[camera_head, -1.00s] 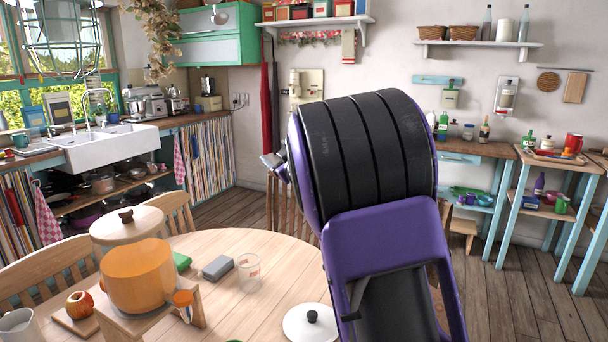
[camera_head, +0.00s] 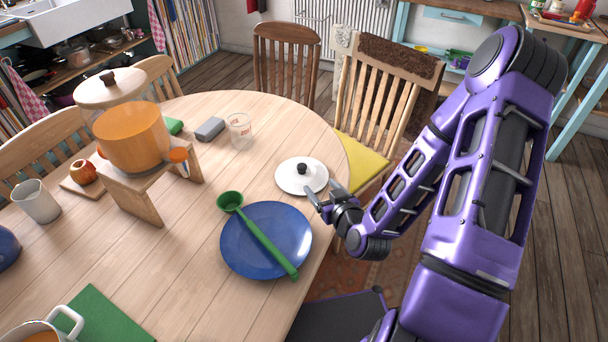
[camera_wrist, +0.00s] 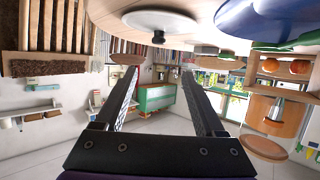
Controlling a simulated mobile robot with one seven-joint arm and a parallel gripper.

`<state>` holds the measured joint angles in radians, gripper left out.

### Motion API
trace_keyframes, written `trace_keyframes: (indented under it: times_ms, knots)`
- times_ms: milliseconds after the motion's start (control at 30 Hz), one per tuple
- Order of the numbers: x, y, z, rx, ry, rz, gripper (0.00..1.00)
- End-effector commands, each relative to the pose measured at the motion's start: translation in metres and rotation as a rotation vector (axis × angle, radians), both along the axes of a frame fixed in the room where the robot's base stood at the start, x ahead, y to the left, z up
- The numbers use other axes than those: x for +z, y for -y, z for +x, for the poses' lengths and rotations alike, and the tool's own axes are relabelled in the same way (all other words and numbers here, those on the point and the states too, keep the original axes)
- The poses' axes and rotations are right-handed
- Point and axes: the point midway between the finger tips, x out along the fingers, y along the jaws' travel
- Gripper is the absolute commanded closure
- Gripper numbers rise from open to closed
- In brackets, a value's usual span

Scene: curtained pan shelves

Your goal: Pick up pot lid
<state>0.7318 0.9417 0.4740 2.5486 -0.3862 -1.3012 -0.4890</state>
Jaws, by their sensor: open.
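A white round pot lid (camera_head: 290,180) with a black knob (camera_head: 302,169) lies flat on the wooden table (camera_head: 190,240), near its right edge. My gripper (camera_head: 318,200) is open and empty at the table's edge, just right of and nearer than the lid. In the wrist view, which is upside down, the lid (camera_wrist: 185,19) is at the top centre with its knob pointing down in the picture. My two fingers (camera_wrist: 157,85) are spread apart below it, with nothing between them.
A blue plate (camera_head: 245,250) with a green ladle (camera_head: 262,238) lies close in front of the lid. A clear measuring cup (camera_head: 240,131) stands behind left. An orange pot (camera_head: 130,138) sits on a wooden stand farther left. A chair (camera_head: 365,150) stands beyond the table edge.

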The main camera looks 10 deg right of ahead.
Motion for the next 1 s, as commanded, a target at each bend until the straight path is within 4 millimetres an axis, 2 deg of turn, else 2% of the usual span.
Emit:
trace_keyframes:
  times_ms: [100, 500, 800, 1000]
  knots:
    - [-0.008, 0.000, 0.006, 0.001, 0.006, -0.003, 0.29]
    - [-0.015, -0.003, 0.022, 0.002, 0.004, -0.004, 0.29]
    - [-0.034, -0.013, 0.085, 0.001, 0.000, 0.001, 0.29]
    - [-0.042, -0.017, 0.108, 0.002, -0.001, 0.001, 0.29]
